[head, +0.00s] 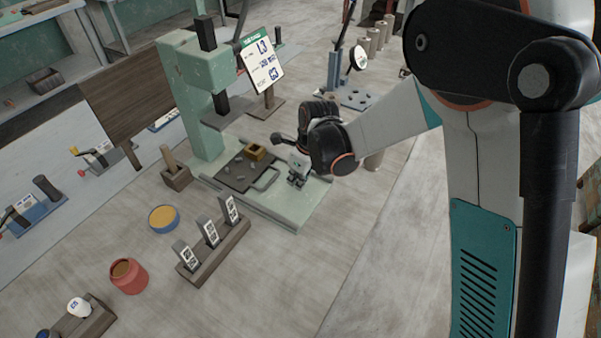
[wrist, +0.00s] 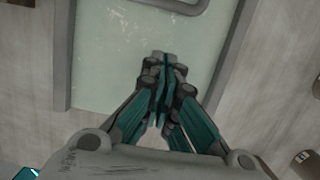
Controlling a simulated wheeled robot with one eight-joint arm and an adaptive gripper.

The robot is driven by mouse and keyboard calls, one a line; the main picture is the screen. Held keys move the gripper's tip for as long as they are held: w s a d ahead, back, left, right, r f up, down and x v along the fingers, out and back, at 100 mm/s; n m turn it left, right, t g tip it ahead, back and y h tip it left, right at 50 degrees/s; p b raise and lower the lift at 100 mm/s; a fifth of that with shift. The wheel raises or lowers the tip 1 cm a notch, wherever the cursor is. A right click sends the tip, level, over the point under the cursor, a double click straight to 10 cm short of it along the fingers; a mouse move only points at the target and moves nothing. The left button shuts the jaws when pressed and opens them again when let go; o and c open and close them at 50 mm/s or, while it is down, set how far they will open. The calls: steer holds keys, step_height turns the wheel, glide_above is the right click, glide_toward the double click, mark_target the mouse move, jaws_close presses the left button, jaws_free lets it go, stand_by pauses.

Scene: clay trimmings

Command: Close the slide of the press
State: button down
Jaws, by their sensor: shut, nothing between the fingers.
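The press (head: 206,135) is a pale green frame with a dark ram above its base (head: 290,212). Its slide (head: 233,176) is a dark flat plate on the base, with a grey loop handle (head: 266,180) at its front end. A small brass-coloured square block (head: 256,151) and a few small grey bits sit on the slide. My gripper (head: 297,178) is shut and empty, low over the front part of the base, to the right of the handle. In the wrist view my fingertips (wrist: 165,60) meet over bare green base, and the handle (wrist: 180,5) shows partly at the top edge.
A rack with three marked tags (head: 212,247), a blue tin with yellow contents (head: 163,218) and a red jar (head: 128,276) stand in front of the press. A wooden block (head: 176,176) stands left. A sign (head: 261,60) stands behind.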

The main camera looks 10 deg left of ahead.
mark_target(271, 177)
steer(key=a, duration=0.1)
steer(key=w+a, duration=0.1)
steer(key=a, duration=0.1)
steer(key=shift+w+a+f+b, duration=0.2)
steer(key=shift+f+b, duration=0.15)
steer(key=shift+b, duration=0.05)
steer(key=shift+a, duration=0.1)
steer(key=a, duration=0.1)
steer(key=w+a, duration=0.1)
steer(key=a, duration=0.2)
steer(key=shift+w+a, duration=0.15)
steer(key=shift+w, duration=0.25)
steer(key=shift+r, duration=0.1)
